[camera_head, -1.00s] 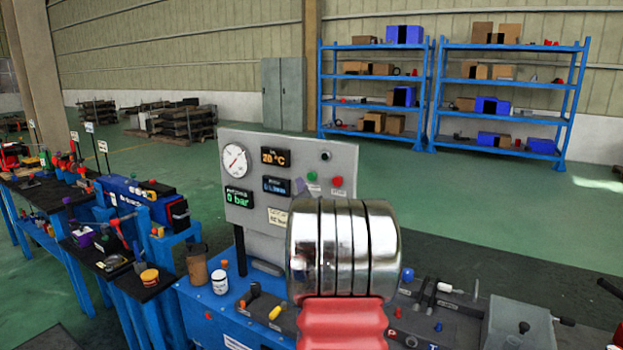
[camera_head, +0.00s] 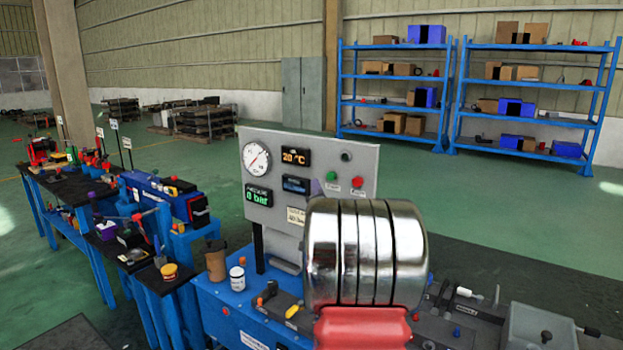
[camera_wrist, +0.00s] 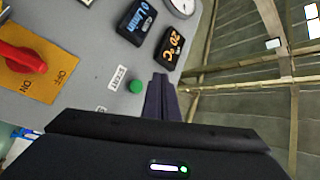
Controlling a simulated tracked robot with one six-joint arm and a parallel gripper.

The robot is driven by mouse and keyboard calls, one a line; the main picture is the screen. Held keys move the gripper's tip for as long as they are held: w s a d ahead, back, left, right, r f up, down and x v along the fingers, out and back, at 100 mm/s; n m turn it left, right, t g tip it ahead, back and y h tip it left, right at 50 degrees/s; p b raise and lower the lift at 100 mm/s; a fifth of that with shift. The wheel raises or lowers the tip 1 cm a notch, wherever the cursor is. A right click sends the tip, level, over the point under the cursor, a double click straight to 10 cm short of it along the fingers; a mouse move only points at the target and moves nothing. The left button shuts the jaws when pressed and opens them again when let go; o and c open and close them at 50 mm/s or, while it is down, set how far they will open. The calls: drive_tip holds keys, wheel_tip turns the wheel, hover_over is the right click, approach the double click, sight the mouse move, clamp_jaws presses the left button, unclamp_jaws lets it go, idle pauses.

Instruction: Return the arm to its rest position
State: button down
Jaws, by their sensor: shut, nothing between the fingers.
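My gripper (camera_wrist: 161,78) shows in the wrist view with its dark fingers together and nothing between them. The fingers point toward the grey control panel (camera_wrist: 85,70), which appears tilted in that view. The green start button (camera_wrist: 137,87) shows just left of the fingertips; I cannot tell the distance, and no contact is clear. In the head view, my arm's silver and red parts cover the panel's lower right and part of the bench.
The panel (camera_head: 355,150) stands on a blue bench (camera_head: 215,312) with a white jar (camera_head: 237,279) and a brown cup (camera_head: 215,262). A red rotary switch (camera_wrist: 22,57) shows in the wrist view. More blue stands are at left; blue shelves (camera_head: 452,95) stand behind open green floor.

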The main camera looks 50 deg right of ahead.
idle(0.4)
wheel_tip(320, 180, down, 12)
drive_tip(key=s+n+g+y, duration=0.2)
drive_tip(key=s+g, duration=0.1)
drive_tip(key=g, duration=0.2)
drive_tip(key=s+a+f+n+g+y, duration=0.35)
drive_tip(key=a+f, duration=0.35)
drive_tip(key=a, duration=0.4)
drive_tip(key=s+a+r+n+y, duration=0.1)
drive_tip(key=s+a+n, duration=0.3)
drive_tip(key=a, duration=1.1)
drive_tip(key=s+a+r+n+g+y, duration=0.1)
drive_tip(key=s+a+n+y, duration=0.3)
drive_tip(key=a, duration=1.1)
drive_tip(key=s+a+r+n+y, duration=0.2)
drive_tip(key=s+a+n, duration=0.4)
drive_tip(key=a, duration=0.9)
drive_tip(key=shift+a+r+g+y, duration=0.2)
drive_tip(key=shift+r+g+y, duration=0.15)
drive_tip(key=shift+r, duration=0.3)
